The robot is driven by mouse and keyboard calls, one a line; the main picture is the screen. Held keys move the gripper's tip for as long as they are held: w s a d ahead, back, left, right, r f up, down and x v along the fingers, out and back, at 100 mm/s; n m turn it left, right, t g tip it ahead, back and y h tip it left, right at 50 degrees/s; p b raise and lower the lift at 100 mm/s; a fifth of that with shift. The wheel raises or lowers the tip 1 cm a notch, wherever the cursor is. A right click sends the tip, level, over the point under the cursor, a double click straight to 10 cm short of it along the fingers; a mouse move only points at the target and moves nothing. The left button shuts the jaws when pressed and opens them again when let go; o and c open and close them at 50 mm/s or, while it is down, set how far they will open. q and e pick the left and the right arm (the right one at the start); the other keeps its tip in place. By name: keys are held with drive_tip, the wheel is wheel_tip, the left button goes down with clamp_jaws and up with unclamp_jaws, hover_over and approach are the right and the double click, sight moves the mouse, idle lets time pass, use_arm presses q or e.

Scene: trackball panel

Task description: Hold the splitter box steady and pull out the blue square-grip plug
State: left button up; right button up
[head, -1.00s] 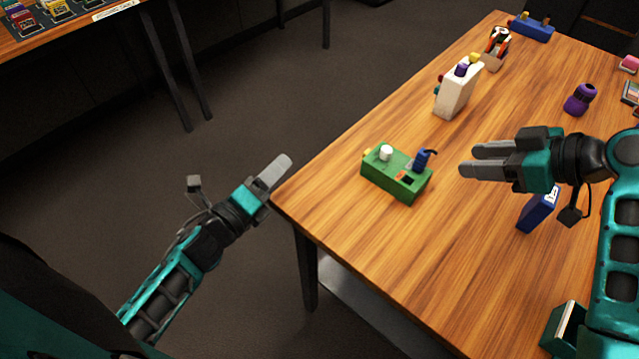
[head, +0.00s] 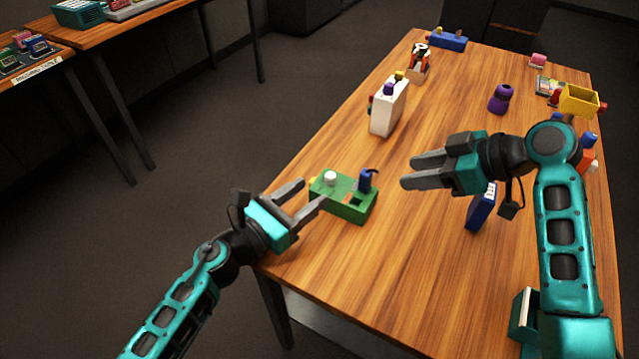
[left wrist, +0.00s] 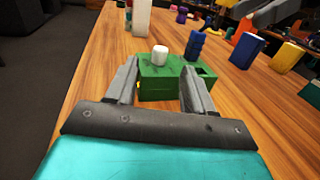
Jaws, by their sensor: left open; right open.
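The green splitter box (head: 340,205) sits on the wooden table near its left edge. A blue plug (head: 366,180) with a dark cable stands upright in its top at the right, and a white round plug (head: 330,177) stands at the left. My left gripper (head: 305,193) is open at the left side of the box. In the left wrist view its fingers (left wrist: 158,88) reach toward the green box (left wrist: 160,90) from either side of its near end; contact is unclear. The blue plug (left wrist: 195,45) shows there too. My right gripper (head: 408,172) is open and empty, right of the blue plug.
A white box (head: 388,108) with plugs stands behind the green box. A blue upright block (head: 481,207) stands below my right gripper. A purple bottle-like object (head: 500,98), a yellow bin (head: 580,100) and a blue box (head: 447,41) are farther back. The table's front middle is clear.

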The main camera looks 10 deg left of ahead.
sight(327, 181)
use_arm(q)
drive_tip(key=x, duration=0.5)
drive_tip(key=shift+c, duration=0.4)
